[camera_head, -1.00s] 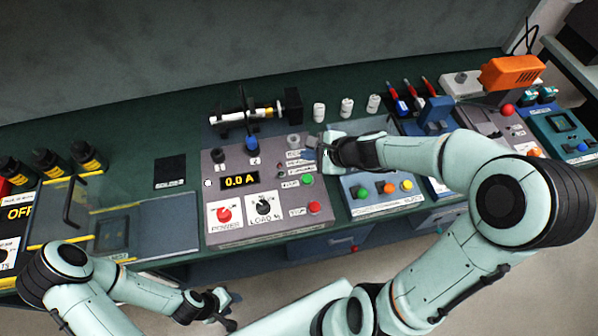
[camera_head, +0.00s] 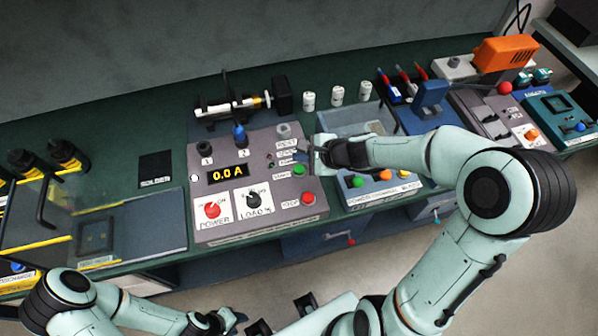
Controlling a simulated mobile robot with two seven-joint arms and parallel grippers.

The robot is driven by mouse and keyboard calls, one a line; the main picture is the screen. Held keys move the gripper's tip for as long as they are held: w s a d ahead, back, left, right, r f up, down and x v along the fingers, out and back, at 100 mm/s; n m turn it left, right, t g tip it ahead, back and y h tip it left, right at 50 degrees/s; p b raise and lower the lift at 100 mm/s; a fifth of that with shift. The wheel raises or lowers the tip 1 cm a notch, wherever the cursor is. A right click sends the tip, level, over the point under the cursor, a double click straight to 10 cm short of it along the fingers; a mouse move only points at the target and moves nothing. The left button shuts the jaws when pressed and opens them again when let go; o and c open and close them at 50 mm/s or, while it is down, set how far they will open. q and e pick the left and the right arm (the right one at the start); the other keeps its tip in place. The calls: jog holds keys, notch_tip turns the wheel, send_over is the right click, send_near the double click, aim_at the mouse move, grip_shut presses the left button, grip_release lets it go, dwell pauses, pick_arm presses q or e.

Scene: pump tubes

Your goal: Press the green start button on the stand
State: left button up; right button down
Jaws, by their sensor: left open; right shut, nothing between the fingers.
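The stand is a grey control panel (camera_head: 232,185) with a 0.0 A display, a red power knob, a black load knob and small toggles. Its green button (camera_head: 299,170) is on the right side, beside a small label, above a red button (camera_head: 308,198). My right gripper (camera_head: 316,154) is shut and empty. Its tips are at the panel's upper right, just above and right of the green button in the picture; contact cannot be told. The green button is uncovered. My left gripper (camera_head: 240,322) is open and empty at the bottom, well short of the bench.
A blue panel (camera_head: 372,198) with green, orange and yellow buttons stands right of the stand, partly under my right arm. A transparent-lidded box (camera_head: 130,230) stands left. A pump tube (camera_head: 232,106) and several white cylinders (camera_head: 337,94) sit behind.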

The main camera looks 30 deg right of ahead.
aim_at(302, 171)
pick_arm(q)
jog(key=shift+s+f+b, duration=0.4)
jog(key=shift+f+b, duration=0.05)
jog(key=shift+f, duration=0.25)
jog(key=shift+s+f+b, duration=0.35)
jog(key=shift+f+b, duration=0.1)
jog(key=shift+f, duration=0.25)
pick_arm(e)
jog(key=shift+f, duration=1.3)
pick_arm(q)
jog(key=shift+s+f+b, duration=0.25)
jog(key=shift+f+b, duration=0.2)
jog(key=shift+f, duration=0.05)
pick_arm(e)
jog(key=shift+f, duration=0.35)
